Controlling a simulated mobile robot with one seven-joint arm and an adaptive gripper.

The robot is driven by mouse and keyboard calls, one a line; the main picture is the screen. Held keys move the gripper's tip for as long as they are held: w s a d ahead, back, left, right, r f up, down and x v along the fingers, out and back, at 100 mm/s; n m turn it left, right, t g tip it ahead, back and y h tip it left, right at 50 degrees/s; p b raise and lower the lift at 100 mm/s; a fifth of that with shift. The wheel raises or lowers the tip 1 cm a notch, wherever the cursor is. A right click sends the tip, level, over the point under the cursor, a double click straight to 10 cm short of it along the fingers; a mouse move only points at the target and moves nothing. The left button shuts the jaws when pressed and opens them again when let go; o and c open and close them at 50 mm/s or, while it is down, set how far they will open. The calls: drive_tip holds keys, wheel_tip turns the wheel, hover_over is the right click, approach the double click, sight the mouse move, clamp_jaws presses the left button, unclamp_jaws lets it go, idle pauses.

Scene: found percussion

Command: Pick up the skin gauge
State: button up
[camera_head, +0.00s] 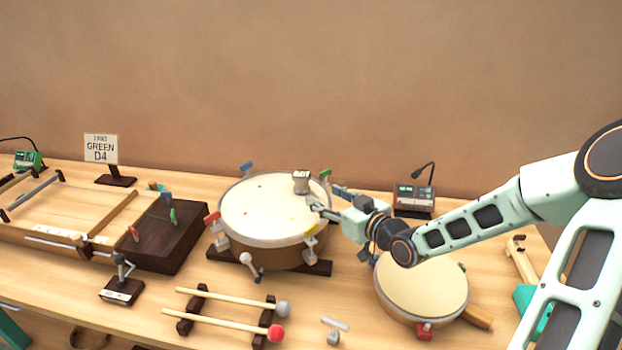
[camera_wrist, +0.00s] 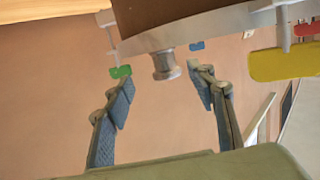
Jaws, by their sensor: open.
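The skin gauge, seemingly the small grey-white cylinder (camera_head: 301,181), stands upright on the pale skin of the large drum (camera_head: 262,208), near its far right edge. My gripper (camera_head: 317,206) is open and empty over the right side of the drum, nearer to me than the cylinder. In the wrist view the scene appears upside down. There the cylinder (camera_wrist: 165,65) shows beyond and between the open fingers (camera_wrist: 162,78), apart from both. The drum's rim (camera_wrist: 200,30) crosses the top of that view.
Coloured tuning keys, including a green one (camera_wrist: 120,71) and a yellow one (camera_wrist: 285,62), stand around the drum rim. A control box (camera_head: 415,197) is behind right. A smaller drum (camera_head: 422,286) lies below my arm. Two mallets (camera_head: 232,312) rest in front. A dark box (camera_head: 160,232) stands left.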

sight(305, 187)
drive_tip(key=shift+w+a+r+y, duration=0.2)
drive_tip(key=shift+r+y, duration=0.05)
drive_tip(key=shift+y, duration=0.05)
drive_tip(key=x, duration=0.5)
drive_tip(key=shift+s, duration=0.1)
drive_tip(key=shift+f+b+x, duration=0.15)
drive_tip(key=shift+b+x, duration=0.05)
drive_tip(key=shift+x, duration=1.25)
drive_tip(key=shift+f+b+x, duration=0.1)
drive_tip(key=shift+b+x, duration=0.05)
drive_tip(key=shift+x, duration=1.35)
drive_tip(key=shift+s, duration=0.1)
drive_tip(key=shift+c, duration=0.5)
clamp_jaws()
